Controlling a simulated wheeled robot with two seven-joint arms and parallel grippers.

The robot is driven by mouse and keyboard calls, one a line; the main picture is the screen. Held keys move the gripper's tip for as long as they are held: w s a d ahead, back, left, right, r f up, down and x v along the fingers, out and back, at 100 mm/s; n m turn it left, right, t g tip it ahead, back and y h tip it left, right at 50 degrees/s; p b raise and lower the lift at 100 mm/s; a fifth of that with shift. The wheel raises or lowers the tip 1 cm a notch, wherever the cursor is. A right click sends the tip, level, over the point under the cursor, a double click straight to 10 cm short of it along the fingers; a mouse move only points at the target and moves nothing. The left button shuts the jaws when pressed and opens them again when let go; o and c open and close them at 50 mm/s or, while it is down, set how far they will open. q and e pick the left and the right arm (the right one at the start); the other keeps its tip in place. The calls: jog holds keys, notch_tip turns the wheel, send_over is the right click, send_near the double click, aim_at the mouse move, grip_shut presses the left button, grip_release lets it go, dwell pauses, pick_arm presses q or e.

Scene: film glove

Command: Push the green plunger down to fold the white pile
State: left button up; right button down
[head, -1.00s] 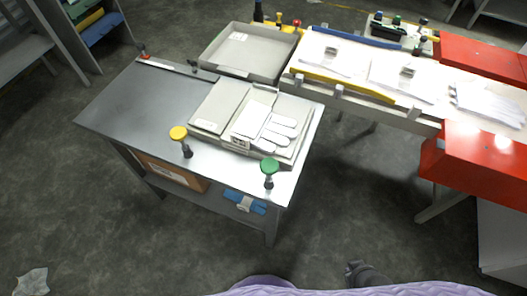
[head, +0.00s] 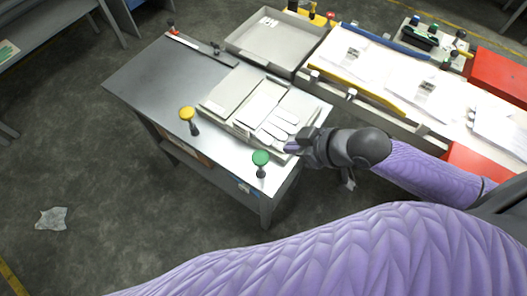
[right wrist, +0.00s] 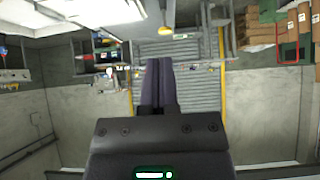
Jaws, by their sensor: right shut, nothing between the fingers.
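The green plunger (head: 260,158) stands upright at the front right corner of the grey table, its knob raised on a dark stem. The white pile (head: 262,103) of gloves lies flat on a light folding plate (head: 222,93), with its fingers pointing toward the front right. My right gripper (head: 288,147) is shut and empty, to the right of the green knob and beside the plate's front right corner. It is apart from the knob in the picture; its exact height is unclear. Its closed fingers also show in the right wrist view (right wrist: 157,85). My left gripper is out of view.
A yellow-knobbed plunger (head: 187,115) stands left of the green one. A long bench (head: 380,85) with white sheets and a yellow bar lies right. The table's left part (head: 150,80) is clear.

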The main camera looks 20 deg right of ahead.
jog(key=b, duration=0.4)
send_over(256, 155)
jog(key=s+d, duration=0.2)
notch_tip(256, 155, down, 7)
jog(key=shift+s+f, duration=0.1)
notch_tip(256, 155, down, 3)
jog(key=shift+a+f+b, duration=0.15)
jog(key=shift+b, duration=0.3)
jog(key=shift+f, duration=0.3)
